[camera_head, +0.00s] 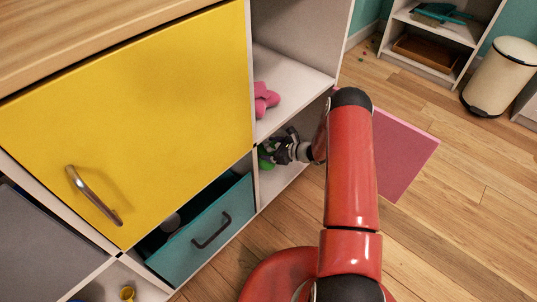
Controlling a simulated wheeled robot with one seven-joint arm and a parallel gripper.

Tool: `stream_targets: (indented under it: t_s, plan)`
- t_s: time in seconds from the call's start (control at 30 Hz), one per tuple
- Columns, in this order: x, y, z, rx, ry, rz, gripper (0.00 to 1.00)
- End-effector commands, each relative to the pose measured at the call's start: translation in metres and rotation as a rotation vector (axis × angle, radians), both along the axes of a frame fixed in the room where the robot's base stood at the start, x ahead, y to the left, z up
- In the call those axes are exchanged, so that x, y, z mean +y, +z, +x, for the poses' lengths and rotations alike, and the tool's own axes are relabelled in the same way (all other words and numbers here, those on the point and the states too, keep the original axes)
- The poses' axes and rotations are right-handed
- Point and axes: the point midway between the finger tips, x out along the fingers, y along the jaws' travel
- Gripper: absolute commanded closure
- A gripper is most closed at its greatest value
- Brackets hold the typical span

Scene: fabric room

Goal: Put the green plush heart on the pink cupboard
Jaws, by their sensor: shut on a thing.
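The green plush heart (265,158) shows as a small green patch in the lower open compartment of the shelf unit, left of my gripper. My gripper (273,153) reaches into that compartment from the right and is shut on the heart. The gripper and the compartment's edge hide much of the heart. I cannot tell whether the heart touches the compartment floor. A pink panel (405,155), which looks like an open cupboard door, stands out to the right behind my red arm. My arm hides its left part.
A pink plush thing (265,100) lies on the shelf above. A yellow door (135,115) is shut; a teal drawer (205,232) below stands partly open. A cream bin (500,76) and a white shelf (440,35) stand at the far right. The wooden floor (470,220) at right is clear.

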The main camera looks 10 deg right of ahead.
Motion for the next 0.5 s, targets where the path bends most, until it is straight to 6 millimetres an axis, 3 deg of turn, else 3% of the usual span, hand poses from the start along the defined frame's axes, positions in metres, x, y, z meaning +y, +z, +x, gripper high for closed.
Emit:
stream_targets:
  t_s: [0.17, 0.5]
  plan:
    - [0.001, -0.028, -0.001, 0.001, 0.003, 0.001, 0.29]
    - [0.001, -0.031, 0.000, 0.000, 0.001, 0.001, 0.29]
